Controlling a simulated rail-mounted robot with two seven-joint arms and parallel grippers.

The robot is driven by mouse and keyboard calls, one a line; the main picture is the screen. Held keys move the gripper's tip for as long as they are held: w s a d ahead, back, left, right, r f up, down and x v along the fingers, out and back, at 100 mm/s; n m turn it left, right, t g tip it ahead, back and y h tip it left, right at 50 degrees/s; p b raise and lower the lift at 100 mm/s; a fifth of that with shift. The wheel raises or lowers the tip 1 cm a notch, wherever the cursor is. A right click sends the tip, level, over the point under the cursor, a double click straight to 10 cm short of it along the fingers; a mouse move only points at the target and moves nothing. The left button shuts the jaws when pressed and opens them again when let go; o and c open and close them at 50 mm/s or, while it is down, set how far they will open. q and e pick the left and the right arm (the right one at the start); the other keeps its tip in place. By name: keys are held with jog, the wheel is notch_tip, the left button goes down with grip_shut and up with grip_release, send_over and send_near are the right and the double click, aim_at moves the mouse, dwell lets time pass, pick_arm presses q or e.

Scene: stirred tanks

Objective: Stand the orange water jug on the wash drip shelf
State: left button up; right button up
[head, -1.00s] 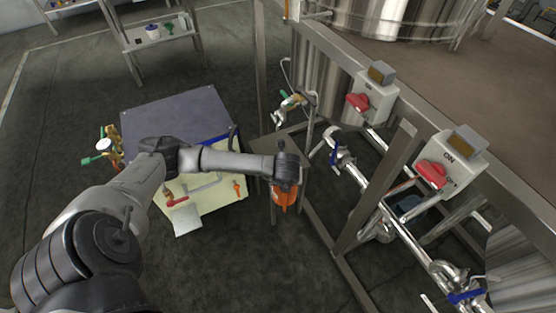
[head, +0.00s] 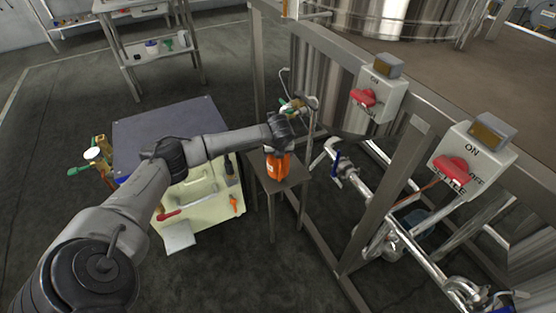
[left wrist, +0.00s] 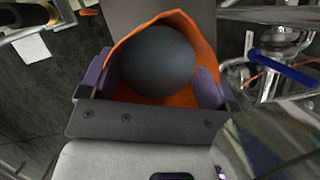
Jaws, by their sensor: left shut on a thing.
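The orange water jug (head: 277,166) hangs from my left gripper (head: 280,146) in the head view, over or on the small grey shelf (head: 293,183); I cannot tell whether its base touches. In the left wrist view, the jug (left wrist: 192,101) fills the space between the two purple finger pads of my left gripper (left wrist: 155,80), with its dark round top facing the camera. The gripper is shut on the jug. The jug looks about upright. My right gripper is not in view.
A dark-topped cabinet (head: 165,124) with a cream front stands left of the shelf. A steel frame with pipes and red-handled switch boxes (head: 380,97) stands to the right. A steel rack (head: 150,45) is at the back. Dark floor lies open in front.

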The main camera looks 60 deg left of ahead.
pick_arm(q)
jog(key=b+x, duration=0.3)
jog(key=shift+s+d+f, duration=0.1)
jog(key=shift+f, duration=0.25)
jog(key=shift+r, duration=0.1)
jog(key=o, duration=1.7)
